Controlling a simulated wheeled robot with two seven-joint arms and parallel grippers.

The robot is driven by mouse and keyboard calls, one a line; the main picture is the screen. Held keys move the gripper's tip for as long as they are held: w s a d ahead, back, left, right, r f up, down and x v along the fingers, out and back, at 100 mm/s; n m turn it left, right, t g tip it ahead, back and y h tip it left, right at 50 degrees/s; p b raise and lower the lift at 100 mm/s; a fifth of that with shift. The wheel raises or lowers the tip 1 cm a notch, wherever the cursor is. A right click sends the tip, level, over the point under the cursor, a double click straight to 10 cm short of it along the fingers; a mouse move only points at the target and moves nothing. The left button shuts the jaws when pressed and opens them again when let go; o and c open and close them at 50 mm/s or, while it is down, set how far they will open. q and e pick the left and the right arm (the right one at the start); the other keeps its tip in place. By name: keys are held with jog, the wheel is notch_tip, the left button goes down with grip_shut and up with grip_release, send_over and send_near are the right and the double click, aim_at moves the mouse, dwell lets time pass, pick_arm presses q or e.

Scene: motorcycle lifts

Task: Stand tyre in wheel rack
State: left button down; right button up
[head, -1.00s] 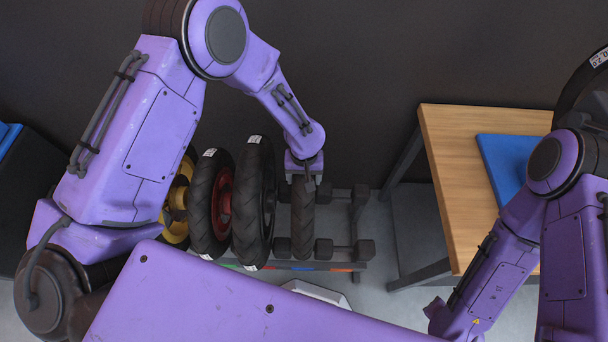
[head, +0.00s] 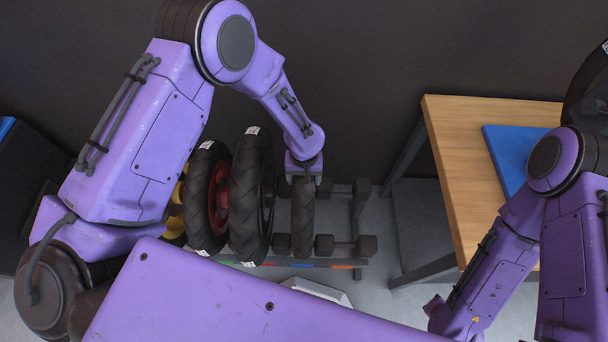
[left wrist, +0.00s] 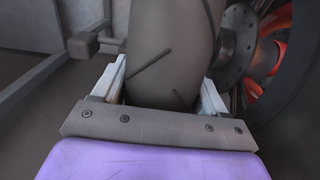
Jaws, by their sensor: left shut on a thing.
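My left gripper (head: 303,176) points down and is shut on a narrow dark tyre (head: 303,222). In the left wrist view the two pale fingers of the left gripper (left wrist: 161,92) press on either side of the tyre (left wrist: 165,45). The tyre is upright at the wheel rack (head: 360,208), between its dark bars, right of the other wheels. Whether its bottom rests on the rack is hidden. My right arm is at the right edge; its gripper is not visible.
A black wheel (head: 252,200), a red-hubbed wheel (head: 207,200) and a partly hidden yellow wheel (head: 177,195) stand left of the tyre. A wooden table (head: 465,150) with a blue mat (head: 510,155) stands at right. Clear floor lies between rack and table.

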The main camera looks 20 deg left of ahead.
pick_arm(q)
jog(key=shift+f+b, duration=0.3)
jog(key=shift+f, duration=0.35)
dwell(0.8)
grip_release()
notch_tip(320, 180, up, 10)
jog(key=shift+r, duration=0.25)
